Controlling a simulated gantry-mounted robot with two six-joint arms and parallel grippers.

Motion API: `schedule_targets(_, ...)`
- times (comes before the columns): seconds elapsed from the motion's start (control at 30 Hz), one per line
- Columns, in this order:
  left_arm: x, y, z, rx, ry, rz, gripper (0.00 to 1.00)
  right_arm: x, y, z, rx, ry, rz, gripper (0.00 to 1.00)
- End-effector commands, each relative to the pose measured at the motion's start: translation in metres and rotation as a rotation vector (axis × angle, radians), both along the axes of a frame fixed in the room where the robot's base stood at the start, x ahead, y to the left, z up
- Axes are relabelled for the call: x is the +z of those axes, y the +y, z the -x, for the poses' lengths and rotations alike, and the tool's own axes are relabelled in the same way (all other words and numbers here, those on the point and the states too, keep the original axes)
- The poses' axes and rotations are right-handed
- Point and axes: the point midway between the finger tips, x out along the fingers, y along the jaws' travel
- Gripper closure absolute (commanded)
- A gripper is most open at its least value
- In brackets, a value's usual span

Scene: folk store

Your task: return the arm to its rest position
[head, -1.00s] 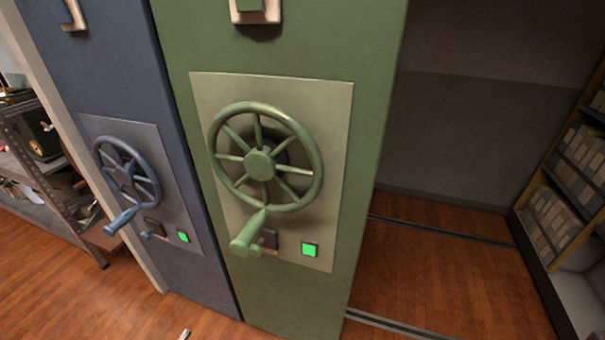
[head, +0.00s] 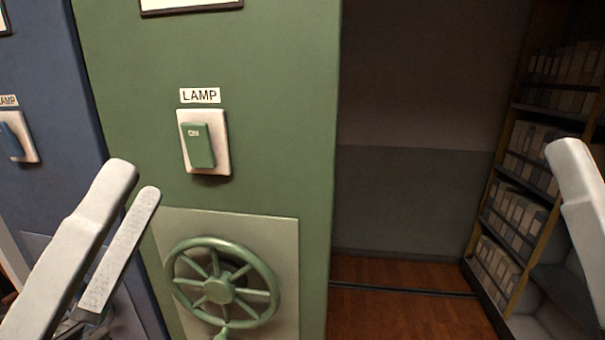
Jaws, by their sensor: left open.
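My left gripper (head: 136,180) is at the lower left of the head view. Its two pale fingers point up, a narrow gap apart, with nothing seen between them. It is open, in front of the blue and green cabinets. Of my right gripper (head: 577,190) only one pale finger shows at the right edge, so its opening is hidden.
The green cabinet (head: 270,120) carries a lamp switch (head: 203,145) and a spoked handwheel (head: 218,291). The blue cabinet (head: 45,85) stands to its left. A dark aisle with wooden floor (head: 390,305) lies to the right, beside shelves of boxes (head: 505,215).

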Motion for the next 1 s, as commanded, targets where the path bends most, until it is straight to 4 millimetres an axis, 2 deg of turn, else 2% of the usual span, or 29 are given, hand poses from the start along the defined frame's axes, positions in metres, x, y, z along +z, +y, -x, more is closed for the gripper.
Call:
schedule_targets(0.03, 0.032, 0.008, 0.016, 0.183, -0.109, -0.095, 0.18, 0.007, 0.0, 0.0, 0.0, 0.0, 0.0, 0.5)
schedule_targets(0.07, 0.038, 0.017, 0.022, 0.309, -0.153, -0.155, 0.18, 0.005, 0.0, 0.0, 0.0, 0.0, 0.0, 0.5)
schedule_targets(0.2, 0.039, 0.053, 0.028, 0.821, -0.215, -0.444, 0.18, 0.002, 0.0, 0.0, 0.0, 0.001, 0.0, 0.5)
schedule_targets(0.27, 0.036, 0.058, 0.024, 0.967, -0.221, -0.579, 0.18, 0.002, 0.0, 0.0, 0.0, 0.001, 0.0, 0.5)
schedule_targets(0.33, 0.081, 0.057, 0.025, 0.993, -0.231, -0.61, 0.18, 0.046, 0.0, -0.001, 0.0, 0.004, 0.0, 0.5)
schedule_targets(0.57, 0.18, 0.057, 0.024, 0.987, -0.229, -0.608, 0.18, 0.147, 0.0, 0.0, 0.0, 0.0, 0.0, 0.5)
schedule_targets(0.9, 0.346, 0.057, 0.024, 0.985, -0.228, -0.607, 0.18, 0.313, 0.0, 0.0, 0.0, 0.0, 0.0, 0.5)
schedule_targets(1.0, 0.385, 0.057, 0.023, 0.985, -0.228, -0.607, 0.18, 0.352, 0.0, 0.0, 0.0, 0.0, 0.0, 0.5)
